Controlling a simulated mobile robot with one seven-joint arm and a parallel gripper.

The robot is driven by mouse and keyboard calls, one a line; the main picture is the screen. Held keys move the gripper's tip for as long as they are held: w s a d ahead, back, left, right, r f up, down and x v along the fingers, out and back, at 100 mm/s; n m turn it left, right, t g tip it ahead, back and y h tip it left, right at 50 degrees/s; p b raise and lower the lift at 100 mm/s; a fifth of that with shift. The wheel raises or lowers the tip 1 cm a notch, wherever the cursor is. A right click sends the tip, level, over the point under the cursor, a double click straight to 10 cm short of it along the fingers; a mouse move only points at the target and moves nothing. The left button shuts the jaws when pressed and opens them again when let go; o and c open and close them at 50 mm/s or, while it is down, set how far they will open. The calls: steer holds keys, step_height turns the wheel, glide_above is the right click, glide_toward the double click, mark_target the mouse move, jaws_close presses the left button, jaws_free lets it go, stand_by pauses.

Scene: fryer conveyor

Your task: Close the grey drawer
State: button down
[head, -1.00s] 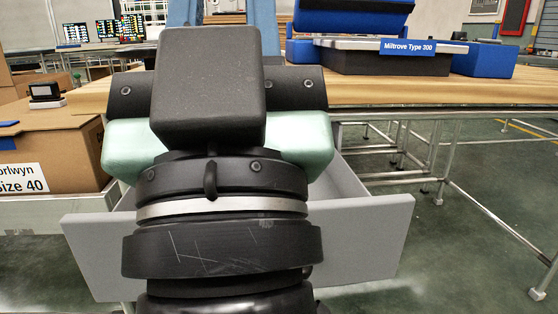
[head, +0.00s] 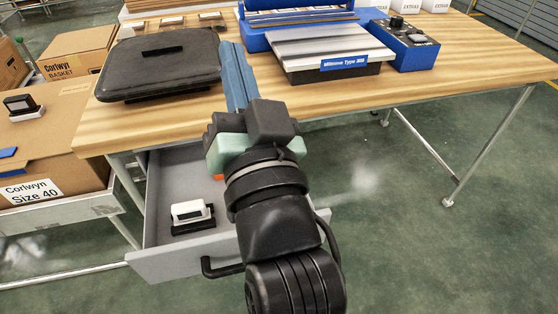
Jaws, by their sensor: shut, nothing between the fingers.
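The grey drawer (head: 180,264) hangs open under the wooden table at the left, pulled out toward me. Its black bar handle (head: 222,270) is on the front panel, partly hidden by my arm. My gripper (head: 230,50) has long blue fingers, shut and empty. In the picture they cross the table's front edge, between the black lidded case and the blue machine. I cannot tell their exact height. The gripper and arm cover the drawer's right side. Inside the drawer lie a white and black block (head: 190,213) and an orange item (head: 218,177), mostly hidden.
The wooden table (head: 420,92) carries a black lidded case (head: 160,68), a blue machine labelled Miltrove Type 300 (head: 335,52) and a blue control box (head: 405,45). Cardboard boxes (head: 45,150) stand left of the drawer. The floor at the right is open.

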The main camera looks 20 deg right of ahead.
steer(key=s+d+f+m+g+p, duration=0.1)
steer(key=d+f+m+g+p, duration=0.25)
steer(key=f, duration=0.55)
steer(key=s+d+f+m+g+p, duration=0.3)
steer(key=s+f+m+g+p, duration=0.3)
steer(key=s+f+m+p, duration=0.75)
steer(key=w+f+n+b, duration=0.3)
steer(key=w+f+b, duration=0.2)
steer(key=w+f, duration=0.2)
steer(key=shift+w+a+f+n, duration=0.2)
steer(key=shift+w+a+n, duration=0.1)
steer(key=shift+w, duration=0.55)
